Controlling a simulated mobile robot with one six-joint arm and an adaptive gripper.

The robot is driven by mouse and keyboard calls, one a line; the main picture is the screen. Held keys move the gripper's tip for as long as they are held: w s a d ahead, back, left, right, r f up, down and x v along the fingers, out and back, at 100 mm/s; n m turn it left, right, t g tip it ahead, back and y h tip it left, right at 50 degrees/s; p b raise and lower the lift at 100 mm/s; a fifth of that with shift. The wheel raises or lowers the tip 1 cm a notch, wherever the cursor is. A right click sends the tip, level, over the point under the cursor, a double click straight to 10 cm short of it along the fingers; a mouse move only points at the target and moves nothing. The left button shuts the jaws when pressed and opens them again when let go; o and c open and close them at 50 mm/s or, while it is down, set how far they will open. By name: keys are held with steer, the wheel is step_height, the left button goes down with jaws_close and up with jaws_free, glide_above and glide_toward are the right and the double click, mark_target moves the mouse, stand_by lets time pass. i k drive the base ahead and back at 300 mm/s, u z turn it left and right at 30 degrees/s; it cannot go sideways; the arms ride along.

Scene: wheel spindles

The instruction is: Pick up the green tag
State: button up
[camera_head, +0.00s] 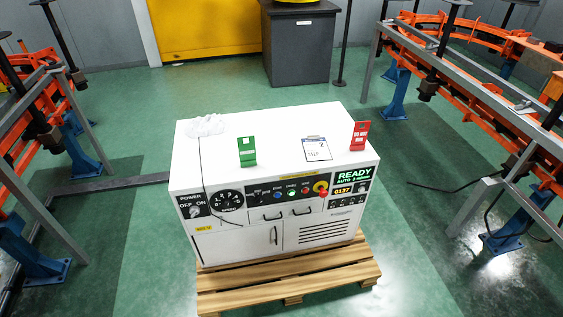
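The green tag (247,151) stands upright on top of the white control cabinet (276,121), a little left of the middle and close to the front edge. My gripper does not show in the head view.
A clipboard (317,149) lies right of the green tag, and a red tag (360,136) stands at the cabinet's right edge. A crumpled whitish item (205,125) with a dark cord lies at the left. A wooden pallet (290,283) is under the cabinet. Orange-railed frames stand on both sides.

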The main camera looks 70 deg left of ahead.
mark_target(247, 151)
steer(key=z, duration=0.9)
steer(key=k, duration=2.15)
steer(key=u, duration=1.5)
